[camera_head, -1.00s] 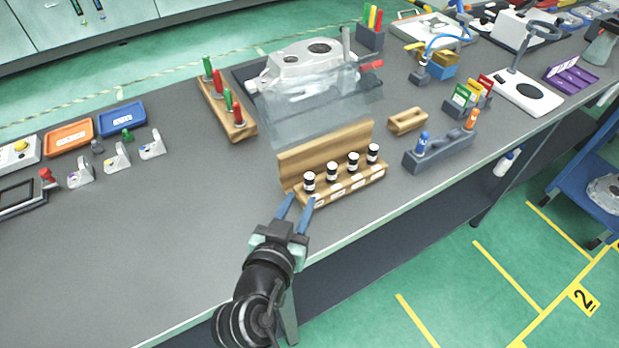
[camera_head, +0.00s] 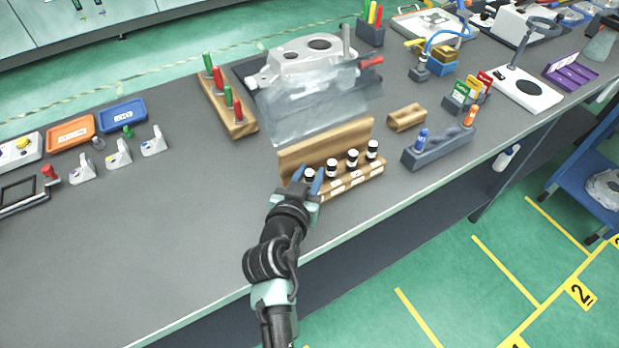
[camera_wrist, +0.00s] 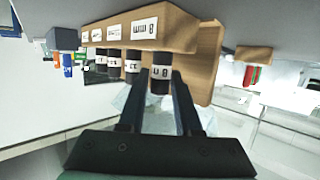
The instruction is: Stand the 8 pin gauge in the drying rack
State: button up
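The 8 pin gauge is the black cylinder with a white label (camera_wrist: 160,72), standing in the wooden gauge stand (camera_wrist: 205,45) at its place marked 8 mm. In the head view it is the leftmost gauge (camera_head: 309,174) in the stand (camera_head: 325,148). My gripper (camera_head: 307,179) is open, with one finger on either side of the 8 gauge. In the wrist view the fingers (camera_wrist: 161,82) flank the gauge closely; I cannot tell if either touches it. I cannot tell for sure which holder is the drying rack; a grey holder (camera_head: 443,147) stands right of the stand.
A clear sheet (camera_head: 310,105) and a casting (camera_head: 302,62) are behind the stand. A small wooden block (camera_head: 407,117) lies to the right.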

grip_shut()
jog(key=shift+r, duration=0.1)
